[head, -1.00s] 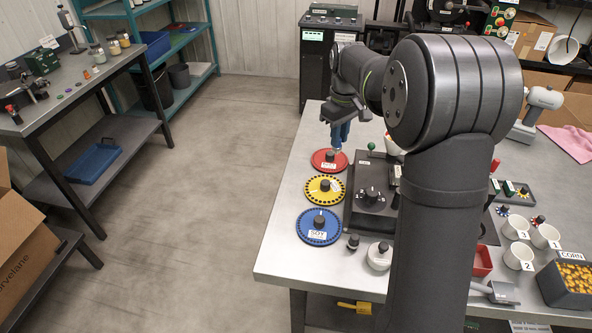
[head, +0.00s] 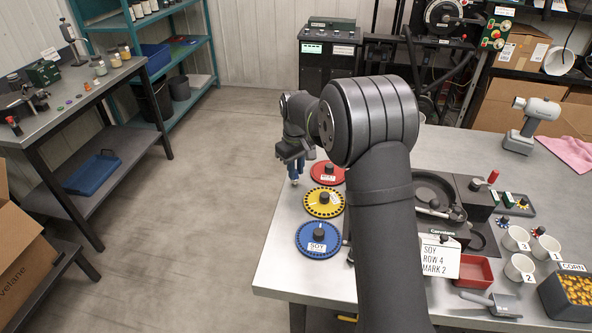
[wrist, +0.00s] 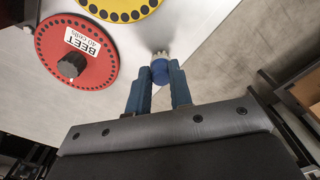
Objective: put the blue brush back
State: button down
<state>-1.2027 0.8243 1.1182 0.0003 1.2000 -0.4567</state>
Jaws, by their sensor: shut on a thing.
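My gripper (head: 294,165) is at the left edge of the bench, left of the red plate, with its fingers pointing down. It is shut on the blue brush (wrist: 160,74), which sits between the two blue fingertips in the wrist view. The brush's pale bristles (wrist: 160,56) stick out past the fingertips, over the bench surface near its edge. In the head view the brush is small and its pale tip (head: 294,182) shows under the fingers. I cannot tell whether the bristles touch the bench.
The red BEET plate (head: 327,173), yellow plate (head: 323,203) and blue SOY plate (head: 319,240) lie in a column beside my gripper. My arm hides part of the black seed meter (head: 470,230). A SOY ROW 4 MARK 2 card (head: 440,257), red tray (head: 474,270) and cups stand right.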

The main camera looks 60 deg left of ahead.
jog(key=shift+f, duration=0.35)
jog(key=shift+f, duration=0.15)
jog(key=c, duration=1.3)
grip_release()
notch_tip(320, 180, up, 12)
jog(key=shift+r, duration=0.2)
